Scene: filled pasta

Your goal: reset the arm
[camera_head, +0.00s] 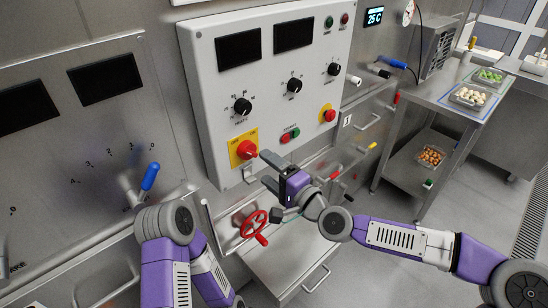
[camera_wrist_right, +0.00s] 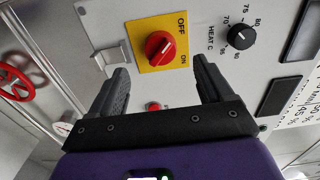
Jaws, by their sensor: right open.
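My right gripper (camera_head: 268,170) is open and empty in front of the lower part of the grey control panel. In the right wrist view, its two fingers (camera_wrist_right: 160,85) stand apart, with a red rotary switch (camera_wrist_right: 160,48) on a yellow plate showing between and beyond them. The switch also shows in the head view (camera_head: 246,150), just left of the gripper. The plate is marked OFF and ON. I see no contact between fingers and switch. My left arm (camera_head: 168,225) is folded at the lower left; its gripper is not visible.
The control panel (camera_head: 205,60) carries black knobs and two dark displays. A red handwheel (camera_head: 254,226) sits below my right gripper. A blue-handled lever (camera_head: 150,176) rises by my left arm. A steel table (camera_head: 440,92) with food trays stands at the right. Floor beside it is open.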

